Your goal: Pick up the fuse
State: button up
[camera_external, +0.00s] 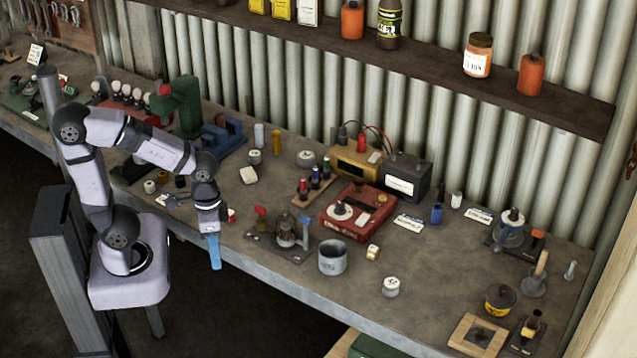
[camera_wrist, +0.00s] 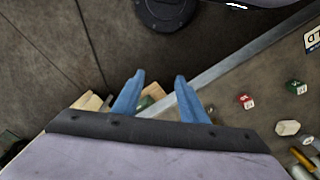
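My gripper (camera_external: 214,266) hangs fingers down just off the front edge of the workbench (camera_external: 290,282) in the external view. In the wrist view its two blue fingers (camera_wrist: 157,88) stand apart with nothing between them, so it is open and empty. No item can be clearly told as the fuse. Candidates are the small upright grey cylinder (camera_external: 259,135) and the brass-coloured cylinder (camera_external: 276,140) at the back of the bench. A brass-coloured rod (camera_wrist: 303,159) also shows at the lower right of the wrist view, partly cut off.
A grey cup (camera_external: 332,258), a fixture on a plate (camera_external: 284,238), a red device (camera_external: 357,212) and a blue vise (camera_external: 222,138) crowd the bench. A shelf (camera_external: 430,62) with jars runs above.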

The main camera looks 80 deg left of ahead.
jog(key=n+t+h+p, duration=0.5)
jog(key=n+t+h, duration=0.45)
jog(key=n, duration=1.65)
send_near(230, 217)
notch_tip(230, 217, up, 4)
jog(key=w+a, duration=0.1)
jog(key=shift+g+h, duration=0.25)
jog(key=shift+h, duration=0.1)
jog(key=f, duration=0.4)
jog(key=shift+w+d+f, duration=0.1)
jog(key=shift+w, duration=0.25)
jog(key=shift+f, duration=0.35)
jog(key=shift+w+d+f, duration=0.1)
jog(key=shift+w+d, duration=0.3)
jog(key=shift+d, duration=0.1)
jog(key=shift+w+d+f+p, duration=0.25)
jog(key=shift+d+f+p, duration=0.05)
jog(key=shift+d+p, duration=0.1)
jog(key=shift+w+d+p, duration=0.3)
jog(key=shift+p, duration=0.25)
jog(key=p+x, duration=0.2)
jog(key=x, duration=0.1)
jog(key=shift+w+d+f, duration=0.35)
jog(key=shift+f, duration=0.1)
